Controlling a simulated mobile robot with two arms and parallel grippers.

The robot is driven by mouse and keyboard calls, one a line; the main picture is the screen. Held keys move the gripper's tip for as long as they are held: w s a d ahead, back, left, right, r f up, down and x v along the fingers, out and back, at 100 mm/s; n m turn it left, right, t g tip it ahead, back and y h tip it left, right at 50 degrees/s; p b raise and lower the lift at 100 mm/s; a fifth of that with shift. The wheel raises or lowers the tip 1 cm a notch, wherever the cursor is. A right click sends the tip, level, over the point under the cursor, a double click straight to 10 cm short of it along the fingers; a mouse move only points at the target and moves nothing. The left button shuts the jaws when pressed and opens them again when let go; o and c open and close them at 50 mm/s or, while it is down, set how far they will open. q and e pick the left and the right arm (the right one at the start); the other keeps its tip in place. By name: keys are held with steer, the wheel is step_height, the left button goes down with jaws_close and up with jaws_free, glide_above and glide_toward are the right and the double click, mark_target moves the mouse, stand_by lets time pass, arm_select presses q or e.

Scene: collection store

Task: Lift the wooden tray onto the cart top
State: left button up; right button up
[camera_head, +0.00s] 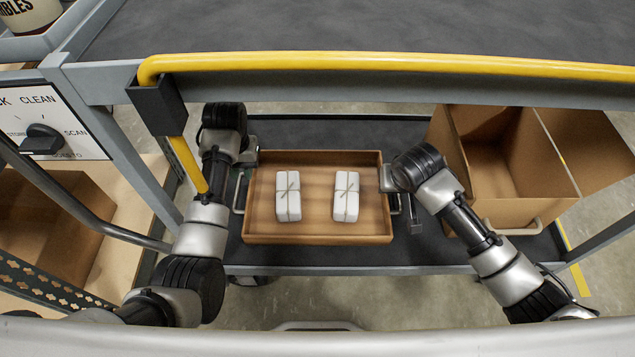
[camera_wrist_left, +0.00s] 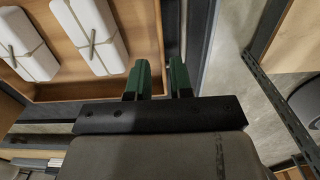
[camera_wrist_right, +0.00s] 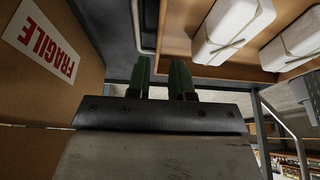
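The wooden tray (camera_head: 318,240) lies flat on a dark lower shelf (camera_head: 330,256), holding two white tied packets (camera_head: 288,196) (camera_head: 346,197). It has metal handles at its left and right ends. My left gripper (camera_head: 242,160) is at the tray's left end by the handle; in the left wrist view its green fingers (camera_wrist_left: 158,80) stand apart. My right gripper (camera_head: 386,180) is at the right end; its fingers (camera_wrist_right: 161,80) also stand apart, with a handle just ahead of them. No clear grip shows. A dark surface (camera_head: 360,25), apparently the cart top, lies above, beyond the yellow rail.
The yellow rail (camera_head: 380,62) and grey frame cross above the tray's far side. An open cardboard box (camera_head: 505,165) stands close on the right, marked FRAGILE in the right wrist view (camera_wrist_right: 42,42). A knob panel (camera_head: 45,125) is on the left. The visible cart top is clear.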

mark_target(249, 190)
arm_select(q)
steer(key=shift+w, duration=0.5)
arm_select(e)
steer(key=shift+w, duration=0.45)
arm_select(q)
steer(key=shift+s+r, duration=0.1)
arm_select(e)
steer(key=shift+s+r, duration=0.1)
steer(key=shift+s, duration=0.05)
arm_select(q)
steer(key=shift+s, duration=0.1)
